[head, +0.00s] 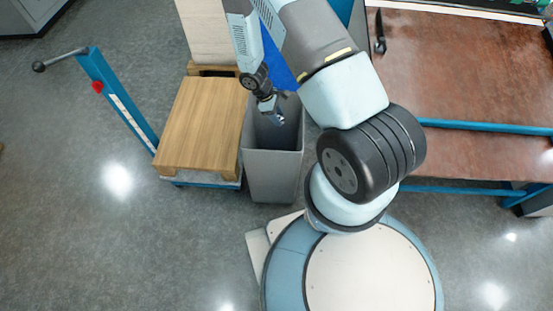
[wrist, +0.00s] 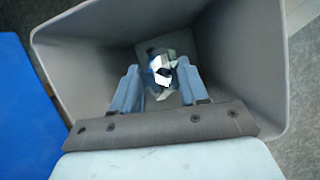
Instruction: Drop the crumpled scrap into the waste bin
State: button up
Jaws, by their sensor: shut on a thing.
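The grey waste bin (head: 273,175) stands on the floor beside the wooden-topped cart in the head view. Its open mouth and inner walls fill most of the wrist view (wrist: 80,57). My gripper (head: 275,118) is over the bin's mouth, pointing down into it. In the wrist view my gripper (wrist: 158,80) is shut on the crumpled scrap (wrist: 161,73), which looks white, grey and blue. The scrap is between the two fingertips, with the bin's interior behind it. In the head view the scrap is too small to make out clearly.
A blue cart (head: 120,100) with a wooden top (head: 200,125) stands left of the bin. A brown-topped workbench (head: 460,75) is to the right. A blue surface (wrist: 25,110) lies left of the bin in the wrist view. The floor in front is clear.

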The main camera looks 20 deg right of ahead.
jog(key=o, duration=1.2)
jog(key=shift+r, duration=0.1)
jog(key=v, duration=1.3)
jog(key=shift+a+r, duration=0.1)
jog(key=shift+r, duration=0.15)
jog(key=shift+w+r, duration=0.1)
